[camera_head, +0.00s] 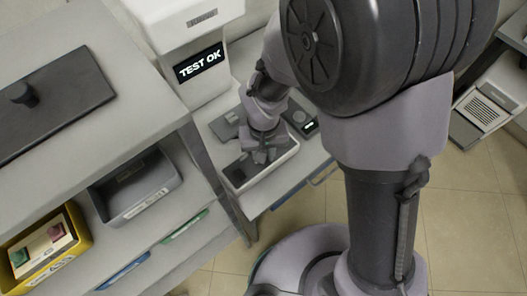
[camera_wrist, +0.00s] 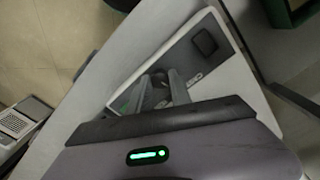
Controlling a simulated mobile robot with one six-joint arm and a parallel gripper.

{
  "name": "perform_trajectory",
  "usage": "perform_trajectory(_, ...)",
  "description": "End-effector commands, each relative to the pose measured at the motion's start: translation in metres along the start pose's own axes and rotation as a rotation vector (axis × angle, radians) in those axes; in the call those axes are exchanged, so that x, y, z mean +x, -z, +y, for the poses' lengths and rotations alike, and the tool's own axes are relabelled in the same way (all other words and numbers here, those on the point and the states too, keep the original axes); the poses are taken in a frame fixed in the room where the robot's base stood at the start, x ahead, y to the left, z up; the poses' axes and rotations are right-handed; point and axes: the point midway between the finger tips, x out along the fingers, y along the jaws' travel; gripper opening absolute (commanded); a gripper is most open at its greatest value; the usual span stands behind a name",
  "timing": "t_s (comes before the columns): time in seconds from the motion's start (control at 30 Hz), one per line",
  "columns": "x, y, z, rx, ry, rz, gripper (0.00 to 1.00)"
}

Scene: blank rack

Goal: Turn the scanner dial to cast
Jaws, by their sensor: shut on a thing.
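A white-edged housing (camera_head: 265,182) with a dark grey top panel stands below my gripper (camera_head: 262,155) in the head view. In the wrist view the panel (camera_wrist: 188,58) carries a square black part (camera_wrist: 205,42) and small white labels too blurred to read. My gripper (camera_wrist: 165,90) reaches down to the panel, its fingers shut on a small dark part that looks like the dial. The fingers hide most of it, so its pointer and setting cannot be read.
A white machine with a "TEST OK" display (camera_head: 200,62) stands behind the housing. A small dark device (camera_head: 301,118) lies right of my gripper.

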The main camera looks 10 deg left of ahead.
Motion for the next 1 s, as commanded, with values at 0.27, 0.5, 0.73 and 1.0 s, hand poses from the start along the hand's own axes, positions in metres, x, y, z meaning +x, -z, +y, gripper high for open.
perform_trajectory(0.27, -0.0009, 0.0003, 0.0000, -0.239, 0.000, 0.000, 0.00)
perform_trajectory(0.5, -0.0009, 0.0003, 0.0000, -0.398, 0.000, 0.000, 0.00)
perform_trajectory(0.73, -0.0005, 0.0004, -0.0001, -0.490, 0.000, 0.001, 0.00)
perform_trajectory(1.0, -0.0001, 0.0006, -0.0002, -0.530, 0.000, 0.002, 0.00)
